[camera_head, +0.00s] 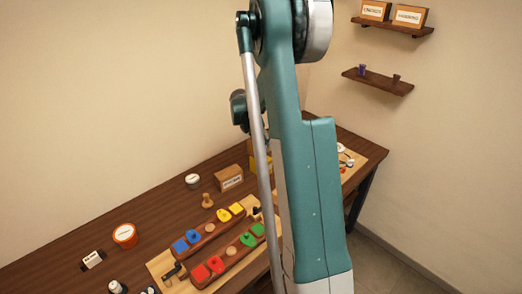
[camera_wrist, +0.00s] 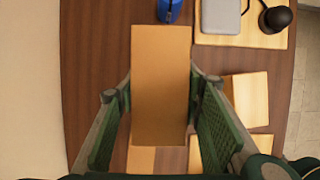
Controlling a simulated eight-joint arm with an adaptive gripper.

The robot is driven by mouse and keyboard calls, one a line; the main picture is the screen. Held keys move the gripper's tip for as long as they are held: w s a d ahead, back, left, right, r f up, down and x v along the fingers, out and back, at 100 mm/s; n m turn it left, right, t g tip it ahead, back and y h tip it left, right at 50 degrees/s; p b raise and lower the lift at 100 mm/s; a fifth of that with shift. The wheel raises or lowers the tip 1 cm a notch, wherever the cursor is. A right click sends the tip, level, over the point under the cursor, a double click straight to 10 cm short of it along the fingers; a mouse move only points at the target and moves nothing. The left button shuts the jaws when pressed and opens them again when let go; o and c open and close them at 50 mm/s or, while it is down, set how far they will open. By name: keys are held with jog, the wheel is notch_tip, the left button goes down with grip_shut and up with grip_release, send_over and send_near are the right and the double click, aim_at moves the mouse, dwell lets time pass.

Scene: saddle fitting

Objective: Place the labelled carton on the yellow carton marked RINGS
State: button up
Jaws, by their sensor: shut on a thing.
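My gripper (camera_wrist: 160,128) is shut on a plain brown carton (camera_wrist: 160,75), with one green finger pad on each side of it. The wrist view shows no label on the carton's visible face. In the head view my arm hides the gripper. A yellow carton (camera_head: 262,163) stands at the back of the table, mostly hidden behind my arm, and its marking cannot be read. A brown carton with a white label (camera_head: 231,180) stands just left of it. I cannot tell whether the held carton touches anything below.
In the wrist view, a tan box (camera_wrist: 248,98) lies close right of the gripper, and a blue object (camera_wrist: 169,10) and a grey case (camera_wrist: 221,16) lie beyond the carton. Colored blocks fill racks (camera_head: 228,258) in front. Two labelled boxes (camera_head: 409,16) sit on a wall shelf.

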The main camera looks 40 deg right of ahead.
aim_at(254, 141)
jog(key=shift+f, duration=1.85)
jog(key=shift+f, duration=0.2)
jog(key=o, duration=1)
jog(key=shift+r, duration=0.25)
jog(key=shift+v, duration=5.95)
jog(key=shift+a, duration=0.1)
